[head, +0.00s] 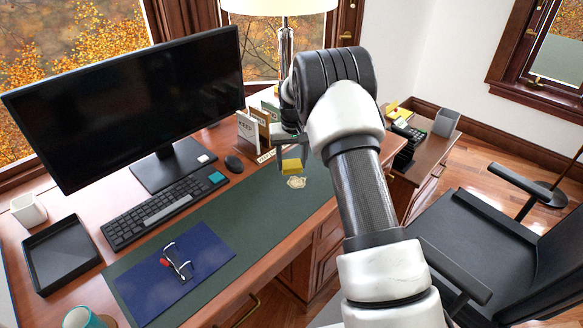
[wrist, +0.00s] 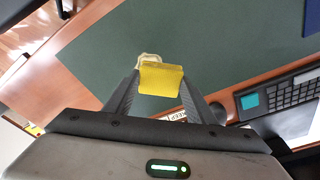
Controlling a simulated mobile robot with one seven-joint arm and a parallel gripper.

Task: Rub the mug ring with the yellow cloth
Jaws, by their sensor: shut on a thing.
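The yellow cloth (head: 291,166) is a small folded block held between the fingertips of my gripper (head: 290,157), which is shut on it. The cloth also fills the space between the fingers in the wrist view (wrist: 162,79). The mug ring (head: 296,182) is a pale, cream-coloured mark on the dark green desk mat (head: 262,208), near the mat's right end. In the wrist view the ring (wrist: 148,58) shows just beyond the cloth, which hides part of it. The cloth is over or right beside the ring; I cannot tell whether it touches the mat.
A monitor (head: 130,108), keyboard (head: 163,209) and mouse (head: 233,163) stand at the back of the desk. A letter holder (head: 249,131) and lamp (head: 284,45) are close behind my gripper. The mat between is clear.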

